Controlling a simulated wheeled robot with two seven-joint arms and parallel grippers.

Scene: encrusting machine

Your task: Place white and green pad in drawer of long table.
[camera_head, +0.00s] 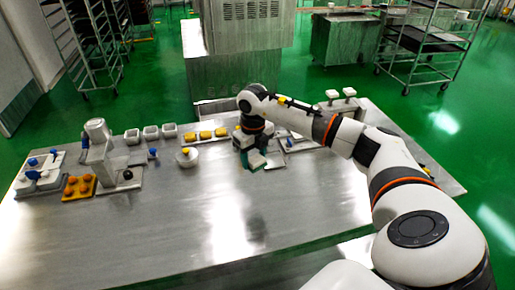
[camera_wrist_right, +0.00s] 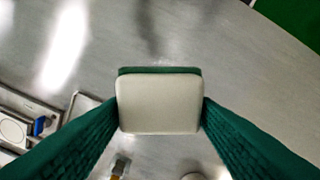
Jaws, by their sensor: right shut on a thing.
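The white and green pad (camera_wrist_right: 160,105) is between the two green fingers of my right gripper (camera_wrist_right: 160,112) in the right wrist view, its white face toward the camera and a green edge along the top. The gripper is shut on it. In the head view the pad (camera_head: 257,161) shows small below my right gripper (camera_head: 251,157), over the back middle of the long metal table (camera_head: 190,225). I cannot tell whether the pad touches the tabletop. A pale metal piece (camera_head: 357,249) shows beyond the table's front edge beside my arm; I cannot tell if it is the drawer. My left gripper is out of view.
Yellow pieces (camera_head: 206,135), white containers (camera_head: 151,133) and a white pot (camera_head: 187,157) stand left of the gripper. A metal machine (camera_head: 98,150) and orange tray (camera_head: 79,187) are further left. White-topped parts (camera_head: 341,94) stand behind my arm. The front tabletop is clear.

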